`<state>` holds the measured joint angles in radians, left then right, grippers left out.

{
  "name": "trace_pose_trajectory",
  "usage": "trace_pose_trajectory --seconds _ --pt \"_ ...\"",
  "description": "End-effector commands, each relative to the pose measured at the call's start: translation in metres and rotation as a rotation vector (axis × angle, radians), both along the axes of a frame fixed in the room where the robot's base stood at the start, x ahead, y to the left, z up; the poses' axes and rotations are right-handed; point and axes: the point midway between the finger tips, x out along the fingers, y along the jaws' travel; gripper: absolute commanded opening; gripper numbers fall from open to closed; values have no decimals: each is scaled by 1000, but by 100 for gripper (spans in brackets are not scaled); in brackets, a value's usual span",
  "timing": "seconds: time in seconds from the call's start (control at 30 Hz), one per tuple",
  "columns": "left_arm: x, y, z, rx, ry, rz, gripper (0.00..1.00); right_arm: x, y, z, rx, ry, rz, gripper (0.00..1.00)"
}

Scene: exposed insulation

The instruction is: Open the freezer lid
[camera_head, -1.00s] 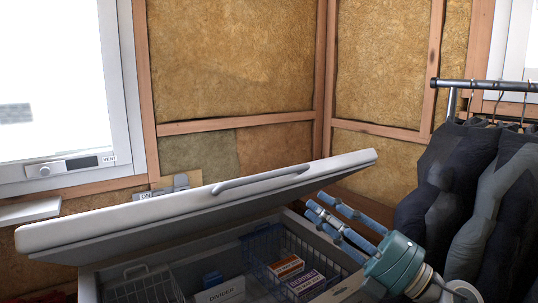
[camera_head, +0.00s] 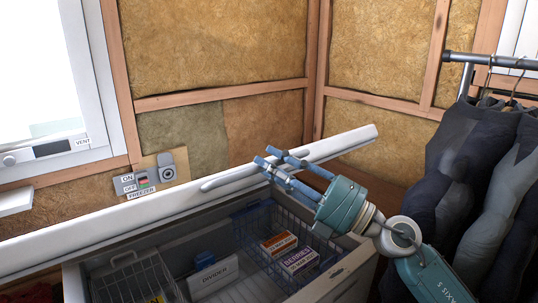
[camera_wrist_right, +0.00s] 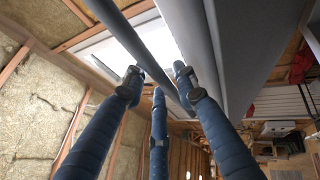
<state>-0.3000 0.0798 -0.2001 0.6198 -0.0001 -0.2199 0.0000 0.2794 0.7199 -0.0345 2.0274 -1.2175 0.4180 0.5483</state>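The white freezer lid (camera_head: 110,228) is partly raised and slants across the head view, showing mainly as a thin strip. Its grey handle (camera_head: 222,182) is near the right part of the lid and also shows as a bar in the right wrist view (camera_wrist_right: 135,48). The freezer body (camera_head: 352,276) is below, with its inside visible. My right gripper (camera_head: 275,167) has its blue fingers spread at the lid's right part, close to the handle's right end. In the wrist view the handle passes by the fingertips; contact cannot be told. My left gripper is not in view.
Inside the freezer are wire baskets (camera_head: 130,275), a divider box (camera_head: 212,277) and berry boxes (camera_head: 299,261). A freezer switch panel (camera_head: 145,182) is on the wall behind. Dark clothes (camera_head: 470,160) hang on a rail at the right, close to my right arm.

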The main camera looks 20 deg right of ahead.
Motion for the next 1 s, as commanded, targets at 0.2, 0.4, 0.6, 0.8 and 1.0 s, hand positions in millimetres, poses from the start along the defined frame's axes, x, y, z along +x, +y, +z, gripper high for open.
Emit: trace_pose_trajectory --seconds 0.2,0.4,0.6,0.8,1.0 --pt "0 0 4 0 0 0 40 6 6 2 0 0 -1 28" --pt "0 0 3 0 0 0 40 6 5 2 0 0 -1 22" --pt "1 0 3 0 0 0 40 6 5 2 0 -1 -1 0" --pt "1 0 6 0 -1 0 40 7 5 5 0 -1 -1 0" --pt "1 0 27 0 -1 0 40 18 8 29 0 -3 -3 0"
